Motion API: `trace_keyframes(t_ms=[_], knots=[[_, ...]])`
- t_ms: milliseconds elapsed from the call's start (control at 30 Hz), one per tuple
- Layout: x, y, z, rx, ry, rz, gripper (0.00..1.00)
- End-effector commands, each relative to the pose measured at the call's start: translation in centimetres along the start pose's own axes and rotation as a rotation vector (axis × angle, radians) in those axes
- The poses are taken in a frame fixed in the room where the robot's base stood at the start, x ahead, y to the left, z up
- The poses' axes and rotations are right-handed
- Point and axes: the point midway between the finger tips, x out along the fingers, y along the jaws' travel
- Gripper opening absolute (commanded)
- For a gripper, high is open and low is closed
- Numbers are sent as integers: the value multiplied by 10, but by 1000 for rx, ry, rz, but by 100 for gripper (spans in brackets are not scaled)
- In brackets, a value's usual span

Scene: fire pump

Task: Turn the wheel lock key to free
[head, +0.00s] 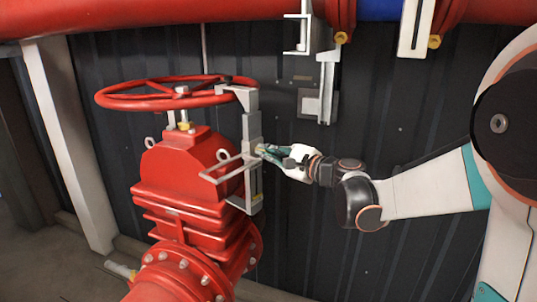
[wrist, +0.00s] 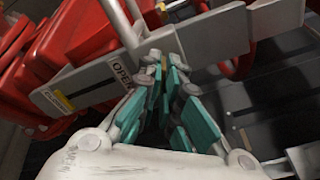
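The red handwheel (head: 165,94) sits level on top of the red valve (head: 188,172). A grey wheel lock bracket (head: 251,128) stands upright beside it, its top end at the wheel rim. My gripper (head: 263,151) reaches the bracket from the right. In the wrist view its teal fingers (wrist: 165,62) come close together at the lock around a small brass-coloured piece, apparently the wheel lock key. The fingertips hide most of the key.
Grey brackets (head: 318,88) hang on the dark corrugated wall behind, beneath red pipes (head: 190,10). A pale post (head: 70,140) stands at left. The wall area below my arm is clear.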

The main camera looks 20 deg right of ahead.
Motion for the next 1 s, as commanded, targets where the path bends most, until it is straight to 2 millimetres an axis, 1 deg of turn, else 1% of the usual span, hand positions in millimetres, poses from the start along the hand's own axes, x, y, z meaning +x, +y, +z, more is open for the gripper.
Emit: trace_keyframes(t_ms=[600, 800, 1000], knots=[[-1, 1, -1, 576, 2, 48, 0], [-1, 1, -1, 735, 3, 60, 0], [-1, 1, -1, 851, 2, 69, 0]])
